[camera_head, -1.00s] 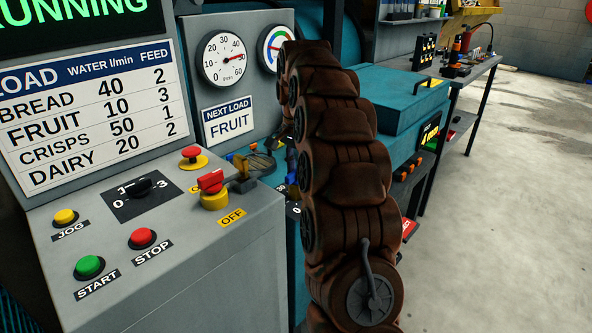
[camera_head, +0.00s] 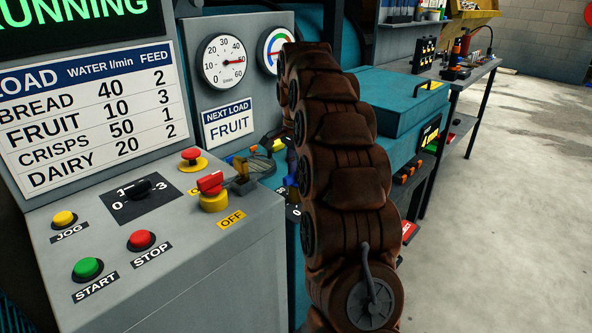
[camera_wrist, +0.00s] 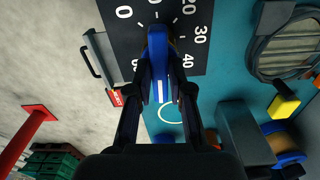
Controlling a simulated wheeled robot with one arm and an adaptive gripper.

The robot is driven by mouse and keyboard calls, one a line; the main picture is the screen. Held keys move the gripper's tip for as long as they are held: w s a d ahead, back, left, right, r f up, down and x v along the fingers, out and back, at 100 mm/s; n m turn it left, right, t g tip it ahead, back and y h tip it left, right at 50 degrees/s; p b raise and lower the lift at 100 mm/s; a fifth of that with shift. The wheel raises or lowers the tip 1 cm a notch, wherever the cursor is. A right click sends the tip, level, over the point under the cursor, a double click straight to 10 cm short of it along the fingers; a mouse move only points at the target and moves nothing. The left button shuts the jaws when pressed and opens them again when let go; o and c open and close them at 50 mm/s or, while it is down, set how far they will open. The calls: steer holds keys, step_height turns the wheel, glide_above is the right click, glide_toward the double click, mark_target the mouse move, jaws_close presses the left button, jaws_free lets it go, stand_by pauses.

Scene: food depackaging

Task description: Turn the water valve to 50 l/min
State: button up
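The blue valve handle (camera_wrist: 161,66) stands in front of a dark dial plate (camera_wrist: 115,45) with white numbers from 0 to 60 in the wrist view. My gripper (camera_wrist: 160,86) has one finger on each side of the handle, and both appear to touch it. The handle covers part of the scale, so its exact setting is hard to read. In the head view, the white l/min gauge (camera_head: 222,62) has its needle pointing right, near 50. My brown-sleeved arm hides most of the valve and gripper there.
The load chart (camera_head: 90,110) lists crisps at water 50, and the NEXT LOAD sign (camera_head: 228,121) reads FRUIT. The control console (camera_head: 190,250) with its buttons and red-yellow switch stands left of my arm. Open floor (camera_head: 500,220) lies at the right.

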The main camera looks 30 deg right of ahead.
steer(key=o, duration=0.4)
steer(key=shift+c, duration=0.2)
